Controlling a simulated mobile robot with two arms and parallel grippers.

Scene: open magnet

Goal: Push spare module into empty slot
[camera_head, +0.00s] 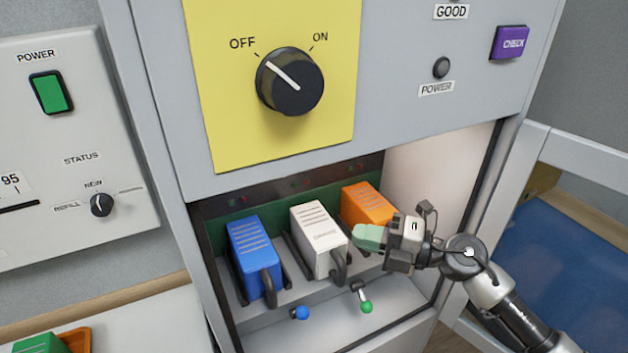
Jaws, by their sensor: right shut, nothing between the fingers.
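Three modules stand in the open bay: a blue one (253,250) at left, a white one (318,236) in the middle and an orange one (366,203) at right. Each of the blue and white modules has a dark curved handle at its front. My right gripper (367,237) is shut and empty, with pale green fingertips just right of the white module and in front of the orange one. It hides the lower orange module; I cannot tell whether it touches either. No empty slot is clearly visible, and which module is the spare cannot be told. My left gripper is out of view.
Levers with a blue knob (301,312) and a green knob (366,306) stick out below the modules. The large black dial (290,82) points toward OFF. An orange tray (77,338) with a green object (38,344) is at lower left. An open door (580,160) stands at right.

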